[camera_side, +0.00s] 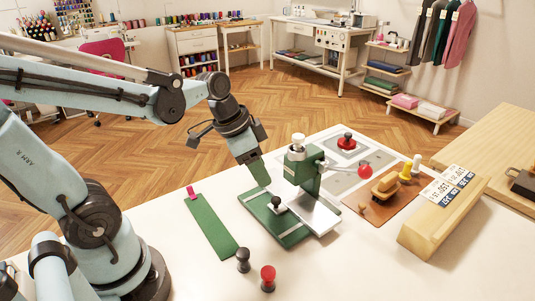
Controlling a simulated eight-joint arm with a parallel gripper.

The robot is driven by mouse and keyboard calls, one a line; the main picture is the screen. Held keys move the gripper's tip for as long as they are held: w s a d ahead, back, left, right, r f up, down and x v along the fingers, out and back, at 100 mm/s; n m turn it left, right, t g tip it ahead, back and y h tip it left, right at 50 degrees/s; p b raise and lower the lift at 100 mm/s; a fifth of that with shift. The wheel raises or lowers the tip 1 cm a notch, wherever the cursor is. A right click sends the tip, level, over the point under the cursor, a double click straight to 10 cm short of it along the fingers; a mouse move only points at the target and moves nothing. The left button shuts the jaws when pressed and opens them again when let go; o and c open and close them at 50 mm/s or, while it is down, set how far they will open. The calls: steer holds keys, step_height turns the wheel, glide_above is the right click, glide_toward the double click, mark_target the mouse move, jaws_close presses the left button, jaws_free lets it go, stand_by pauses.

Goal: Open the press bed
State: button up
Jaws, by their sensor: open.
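The small press (309,172) stands on the white table, with a green body, a white cap on top and a red ball on its lever at the right. Its green bed plate (262,218) lies flat at the left foot of the press, with a dark knob (278,203) standing on it. A pale metal plate (318,217) lies beside it on the right. My gripper (258,176) is open and points down just behind and left of the press, above the back of the bed plate. A green face shows at its tip. I cannot tell whether the tip touches anything.
A green strip (211,224) with a pink tab lies left of the bed. A black stamp (243,260) and a red stamp (267,278) stand in front. A brown mat (377,211) with a wooden-handled tool and a wooden number block (443,215) are at the right.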

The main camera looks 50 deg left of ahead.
mark_target(276, 199)
steer(key=shift+x, duration=4.3)
steer(key=shift+c, duration=0.3)
jaws_close()
